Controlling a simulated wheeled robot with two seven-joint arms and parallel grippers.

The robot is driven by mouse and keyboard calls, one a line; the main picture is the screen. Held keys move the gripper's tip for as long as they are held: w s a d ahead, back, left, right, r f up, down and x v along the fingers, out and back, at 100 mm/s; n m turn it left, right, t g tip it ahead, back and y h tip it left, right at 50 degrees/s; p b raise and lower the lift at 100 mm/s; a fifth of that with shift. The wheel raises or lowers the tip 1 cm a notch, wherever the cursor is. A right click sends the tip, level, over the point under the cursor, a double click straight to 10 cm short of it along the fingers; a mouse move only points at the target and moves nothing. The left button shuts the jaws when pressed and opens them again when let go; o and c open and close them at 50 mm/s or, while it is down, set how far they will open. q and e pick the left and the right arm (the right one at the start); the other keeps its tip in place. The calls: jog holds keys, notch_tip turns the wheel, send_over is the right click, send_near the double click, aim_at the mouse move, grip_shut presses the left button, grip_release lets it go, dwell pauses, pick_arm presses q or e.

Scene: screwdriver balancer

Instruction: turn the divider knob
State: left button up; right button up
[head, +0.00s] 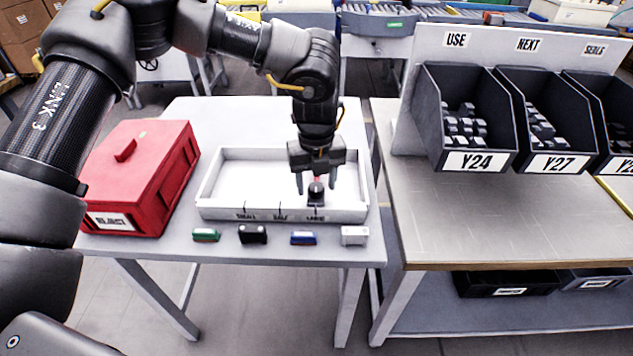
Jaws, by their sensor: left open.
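The divider knob (316,194) is a small dark block with a red top part. It stands inside the white tray (208,190) at the tray's front right, above the rightmost of its small front labels. My left gripper (315,180) points down over the knob, open, with its fingertips around the red top. I cannot tell whether the fingers touch it. The gripper partly hides the knob's top and the tray's back right. My right gripper is not in view.
A red box (140,172) stands left of the tray. Green (206,235), black (252,234), blue (303,238) and white (354,236) small blocks line the table's front. Dark bins (470,120) stand on the right bench. The table's front left is clear.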

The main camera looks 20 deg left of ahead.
pick_arm(q)
jog(key=shift+f, duration=0.35)
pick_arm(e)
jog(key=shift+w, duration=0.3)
pick_arm(q)
jog(key=c, duration=1)
jog(key=shift+o, duration=0.2)
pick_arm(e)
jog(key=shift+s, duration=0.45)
